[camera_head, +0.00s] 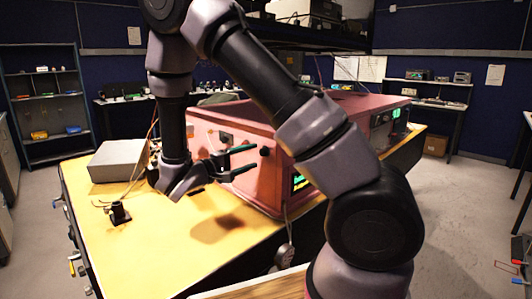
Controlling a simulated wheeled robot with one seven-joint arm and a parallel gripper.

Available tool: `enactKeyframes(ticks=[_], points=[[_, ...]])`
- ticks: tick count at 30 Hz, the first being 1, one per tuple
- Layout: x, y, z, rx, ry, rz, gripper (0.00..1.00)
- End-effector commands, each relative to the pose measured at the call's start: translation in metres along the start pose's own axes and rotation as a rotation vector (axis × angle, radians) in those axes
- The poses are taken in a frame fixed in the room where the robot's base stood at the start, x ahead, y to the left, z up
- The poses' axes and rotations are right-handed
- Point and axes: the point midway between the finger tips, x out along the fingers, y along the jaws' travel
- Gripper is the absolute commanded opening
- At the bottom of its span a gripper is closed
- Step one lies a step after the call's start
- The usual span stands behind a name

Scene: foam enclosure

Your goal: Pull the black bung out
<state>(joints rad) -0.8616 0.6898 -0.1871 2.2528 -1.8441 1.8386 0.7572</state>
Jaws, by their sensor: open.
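The dusty-red enclosure (300,107) stands on the yellow-topped bench. A small round black piece (265,151), likely the black bung, sits at the enclosure's near face close to its front corner. A second dark fitting (226,138) shows on the same face, further left; which of the two is the bung is not certain. My gripper (253,158) is open and empty, its two dark green-edged fingers pointing right. Its fingertips lie just left of the round black piece in the picture. I cannot tell whether they touch it.
A grey box (118,160) lies on the left of the bench (160,245), with cables near it. A small black device (119,212) stands at the bench's left edge. A lit green display (299,182) is on the enclosure's right side.

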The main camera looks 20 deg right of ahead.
Motion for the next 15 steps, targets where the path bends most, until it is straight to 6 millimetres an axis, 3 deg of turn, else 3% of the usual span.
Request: enactKeyframes(ticks=[6, 15], points=[[0.025, 0.0, 0.0, 0.001, -0.001, 0.001, 0.64], [0.035, 0.0, 0.0, 0.0, 0.001, 0.0, 0.64]])
